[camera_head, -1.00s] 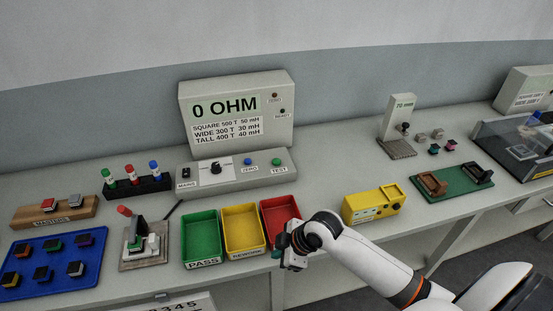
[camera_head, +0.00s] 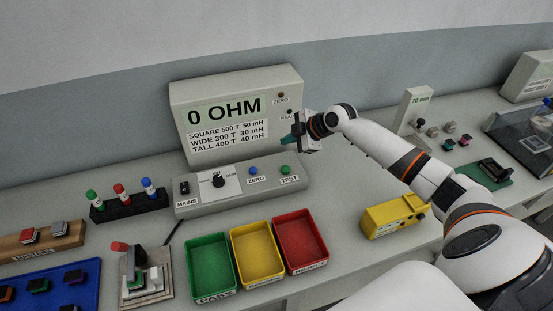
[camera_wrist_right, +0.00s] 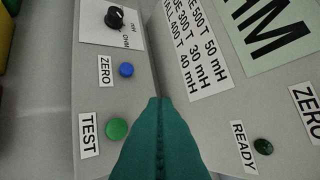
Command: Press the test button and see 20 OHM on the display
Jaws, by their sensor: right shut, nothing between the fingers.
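The meter's display (camera_head: 224,109) reads 0 OHM on the upright panel at the back. The green TEST button (camera_head: 285,169) sits at the right end of the sloped control box (camera_head: 240,192). It also shows in the right wrist view (camera_wrist_right: 117,129), left of the fingers. My right gripper (camera_head: 290,138) is shut and empty, above the TEST button and apart from it, in front of the panel. Its teal fingers (camera_wrist_right: 158,108) are pressed together in the wrist view. The blue ZERO button (camera_head: 253,171) and the selector knob (camera_head: 218,180) are left of TEST. My left gripper is not in view.
Green (camera_head: 190,262), yellow (camera_head: 233,245) and red (camera_head: 279,240) trays stand in front of the box. A yellow device (camera_head: 396,216) is at their right. The READY lamp (camera_wrist_right: 263,146) looks dark. A rack (camera_head: 130,206) with several coloured-capped pieces stands left.

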